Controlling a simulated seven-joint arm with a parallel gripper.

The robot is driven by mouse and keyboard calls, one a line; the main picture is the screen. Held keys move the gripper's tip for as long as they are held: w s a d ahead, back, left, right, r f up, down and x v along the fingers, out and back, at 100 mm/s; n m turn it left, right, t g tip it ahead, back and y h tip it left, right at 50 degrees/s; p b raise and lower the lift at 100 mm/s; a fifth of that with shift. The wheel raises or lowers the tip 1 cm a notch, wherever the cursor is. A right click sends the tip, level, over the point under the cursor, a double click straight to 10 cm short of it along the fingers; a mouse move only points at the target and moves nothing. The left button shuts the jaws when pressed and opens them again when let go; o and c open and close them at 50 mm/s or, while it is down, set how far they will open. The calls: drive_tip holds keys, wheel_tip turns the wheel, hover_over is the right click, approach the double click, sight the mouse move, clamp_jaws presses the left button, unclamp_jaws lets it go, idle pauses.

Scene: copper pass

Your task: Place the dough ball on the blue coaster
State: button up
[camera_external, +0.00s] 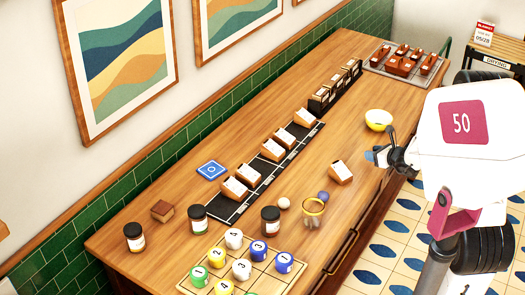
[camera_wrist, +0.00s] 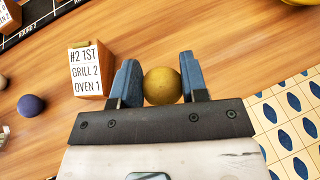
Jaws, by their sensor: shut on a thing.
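The blue coaster (camera_external: 211,170) lies flat and empty on the wooden counter, left of the black strip, in the external view; it is out of the wrist view. My gripper (camera_external: 369,156) is near the counter's right edge, far to the right of the coaster. In the wrist view my gripper (camera_wrist: 162,82) is shut on a mustard-tan ball (camera_wrist: 162,86), which looks like the dough ball. A cream ball (camera_external: 284,203) and a purple ball (camera_external: 323,197) rest on the counter. The purple ball also shows in the wrist view (camera_wrist: 31,105).
A labelled wooden block (camera_external: 341,172) stands between my gripper and the black strip (camera_external: 268,173) with its several blocks. A yellow bowl (camera_external: 379,120) is behind my gripper. Counter around the coaster is clear.

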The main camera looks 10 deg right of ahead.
drive_tip(key=w+a+r+n+g+y, duration=0.2)
drive_tip(key=w+a, duration=0.2)
drive_tip(key=a, duration=0.4)
drive_tip(key=w+a+r+n+g+y, duration=0.1)
drive_tip(key=w+a+n+g+y, duration=0.15)
drive_tip(key=w+a, duration=0.45)
drive_tip(key=w+a+r+n+g+y, duration=0.1)
drive_tip(key=w+a+r+n, duration=0.15)
drive_tip(key=a, duration=0.75)
drive_tip(key=a+n+g+y, duration=0.1)
drive_tip(key=a+n+g, duration=0.6)
drive_tip(key=a, duration=2.6)
drive_tip(key=shift+s+r+n+g+y, duration=0.2)
drive_tip(key=shift+r+n+g+y, duration=0.2)
drive_tip(key=shift+g, duration=0.65)
drive_tip(key=shift+a, duration=0.1)
hover_over(212, 169)
drive_tip(key=shift+a+f, duration=0.1)
drive_tip(key=shift+f, duration=3)
drive_tip(key=shift+f, duration=0.15)
drive_tip(key=shift+f, duration=1.75)
